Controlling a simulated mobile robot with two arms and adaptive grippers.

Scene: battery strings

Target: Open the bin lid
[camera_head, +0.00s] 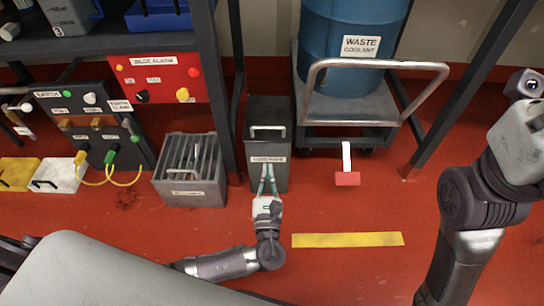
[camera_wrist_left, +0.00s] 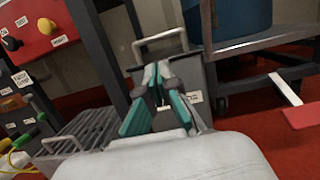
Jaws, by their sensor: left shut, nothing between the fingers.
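The bin (camera_head: 268,180) is a dark grey box on the red floor, with a label on its front. Its lid (camera_head: 270,110) looks closed, with a pale bar handle (camera_head: 267,131) near the front of the top. In the left wrist view the handle (camera_wrist_left: 160,42) stands above and beyond the fingertips. My left gripper (camera_head: 267,170) is shut and empty, in front of the bin's front face and below the handle; whether it touches the bin I cannot tell. My right arm shows at the right, but its fingers are out of the picture.
A grey slotted crate (camera_head: 190,190) stands left of the bin, beyond a dark rack post. A trolley (camera_head: 345,108) with a blue waste coolant drum (camera_head: 350,50) stands to the right, its red pedal (camera_head: 347,179) projecting forward. A yellow floor strip (camera_head: 347,240) lies on open floor.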

